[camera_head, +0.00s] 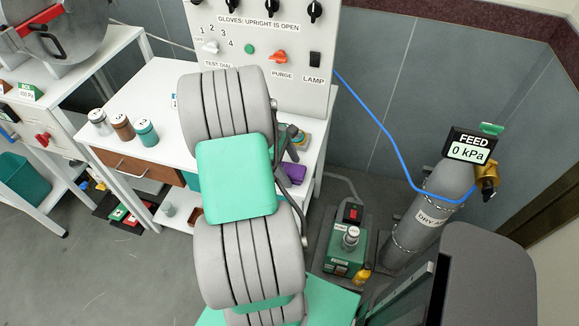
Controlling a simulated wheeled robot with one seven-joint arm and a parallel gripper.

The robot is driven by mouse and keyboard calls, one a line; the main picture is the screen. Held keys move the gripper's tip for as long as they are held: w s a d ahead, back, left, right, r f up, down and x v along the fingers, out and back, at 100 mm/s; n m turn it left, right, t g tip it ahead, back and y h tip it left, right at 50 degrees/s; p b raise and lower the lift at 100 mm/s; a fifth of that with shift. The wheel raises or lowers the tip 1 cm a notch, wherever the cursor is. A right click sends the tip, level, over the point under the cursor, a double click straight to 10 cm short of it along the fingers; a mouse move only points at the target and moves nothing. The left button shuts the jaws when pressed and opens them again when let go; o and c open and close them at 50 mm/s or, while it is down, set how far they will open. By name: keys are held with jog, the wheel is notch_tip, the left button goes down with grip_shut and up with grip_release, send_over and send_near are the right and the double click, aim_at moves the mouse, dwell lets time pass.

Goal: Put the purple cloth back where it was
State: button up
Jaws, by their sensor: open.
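A small purple patch, which looks like the purple cloth (295,172), shows at the right end of the white bench (163,90). My arm's grey, ribbed links and teal cover hide its left part. Dark parts that look like my gripper (290,139) show just behind the arm, slightly above the purple patch in the picture. The gripper is open, but its fingertips are mostly hidden. I cannot tell whether it touches the cloth.
Three lidded jars (123,127) stand at the bench's left. A control panel (262,50) with knobs rises behind. A grey gas cylinder (430,215) with a 0 kPa feed sign and a green pump (346,250) stand on the right. Grey floor is open at lower left.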

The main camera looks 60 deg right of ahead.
jog(key=d+p+v, duration=0.1)
jog(key=v, duration=1.1)
jog(key=w+a+r+t+h, duration=0.2)
jog(key=w+a+r+t, duration=0.15)
jog(key=w+a, duration=0.6)
jog(key=w+a+r+m+t+y, duration=0.1)
jog(key=a+t, duration=0.1)
jog(key=a, duration=1.2)
jog(key=a+r+m+t+y, duration=0.1)
jog(key=a+t, duration=0.1)
jog(key=a, duration=1.2)
jog(key=shift+w+a+r+t+y, duration=0.25)
jog(key=shift+w+t+y, duration=0.1)
jog(key=shift+y, duration=0.05)
